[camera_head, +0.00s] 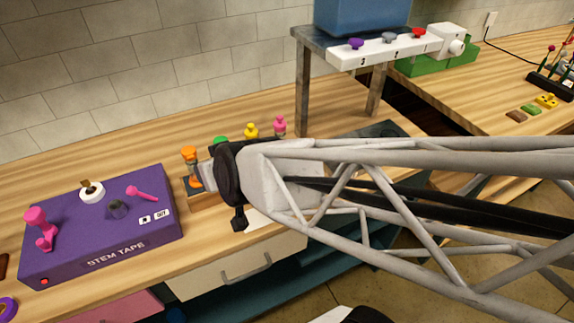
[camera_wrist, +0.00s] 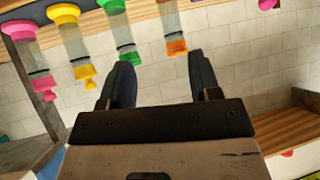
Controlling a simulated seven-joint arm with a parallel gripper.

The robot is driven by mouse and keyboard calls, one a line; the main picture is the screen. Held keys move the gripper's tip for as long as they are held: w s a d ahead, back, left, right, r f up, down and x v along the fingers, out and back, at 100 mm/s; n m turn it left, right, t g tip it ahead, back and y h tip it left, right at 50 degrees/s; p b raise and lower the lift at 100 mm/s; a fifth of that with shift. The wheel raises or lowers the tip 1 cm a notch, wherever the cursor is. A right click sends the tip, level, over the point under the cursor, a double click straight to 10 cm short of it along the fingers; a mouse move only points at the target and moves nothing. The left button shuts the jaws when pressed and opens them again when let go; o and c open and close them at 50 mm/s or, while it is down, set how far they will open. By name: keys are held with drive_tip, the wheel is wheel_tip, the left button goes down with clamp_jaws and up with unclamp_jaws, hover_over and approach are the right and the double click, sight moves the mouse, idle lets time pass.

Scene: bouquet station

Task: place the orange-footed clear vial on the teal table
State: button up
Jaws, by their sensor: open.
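The orange-footed clear vial (camera_head: 190,168) stands at the left end of a row on the wooden counter, with orange at top and bottom. In the wrist view, which looks tipped over, the vial (camera_wrist: 171,20) is at the top edge, partly cut off, with an orange end. My gripper (camera_wrist: 162,75) is open and empty. Its fingers point toward the vial row, and the orange vial appears beyond the gap, nearer the right finger. In the head view my wrist is just right of the vial and hides the fingertips. A low teal surface (camera_head: 288,283) shows below the counter front, partly hidden by my arm.
Green (camera_wrist: 122,35), yellow (camera_wrist: 75,45) and pink (camera_wrist: 30,60) vials share the row, close together. A purple stem tape box (camera_head: 100,225) with pink pieces stands left. A raised stand (camera_head: 303,85) with a white knob rack (camera_head: 385,50) stands behind.

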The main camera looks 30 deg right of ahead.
drive_tip(key=s+d+r+m+g+h, duration=0.1)
drive_tip(key=s+d+r+g+h, duration=0.2)
drive_tip(key=s+d, duration=0.7)
wheel_tip(320, 180, up, 2)
drive_tip(key=s+g, duration=0.1)
drive_tip(key=g, duration=0.3)
drive_tip(key=shift+d+r+m+g, duration=0.15)
drive_tip(key=shift+d+m+g, duration=0.15)
drive_tip(key=shift+m, duration=0.1)
drive_tip(key=shift+o, duration=0.4)
drive_tip(key=shift+w+a, duration=0.1)
drive_tip(key=shift+w, duration=0.05)
drive_tip(key=w+a+f+t, duration=1)
drive_tip(key=w+a+t, duration=0.1)
drive_tip(key=a+t, duration=0.3)
drive_tip(key=shift+w+a+t, duration=0.2)
drive_tip(key=shift+w+t, duration=0.1)
drive_tip(key=shift+t, duration=0.4)
drive_tip(key=shift+w, duration=0.15)
drive_tip(key=shift+w, duration=1.15)
